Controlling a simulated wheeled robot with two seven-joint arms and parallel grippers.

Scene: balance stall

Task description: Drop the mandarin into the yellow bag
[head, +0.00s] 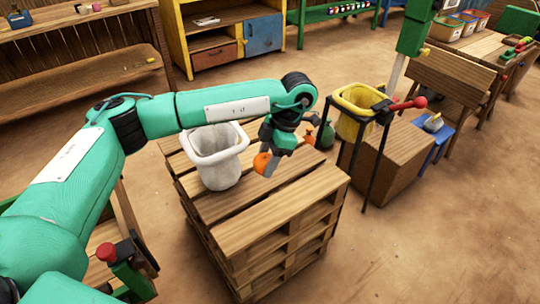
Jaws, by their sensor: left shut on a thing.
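My left gripper (268,166) points down above the pallet stack and is shut on the orange mandarin (262,163), which shows partly behind a finger. The yellow bag (357,112) hangs open at the top in a dark frame with a red-tipped lever, to the right of the gripper and apart from it. A white bag or bin (217,158) stands on the pallets just left of the mandarin. My right gripper is not in view.
The wooden pallet stack (270,222) lies under the gripper. Small bottles (326,135) stand between pallets and bag. Floor at the lower right is clear.

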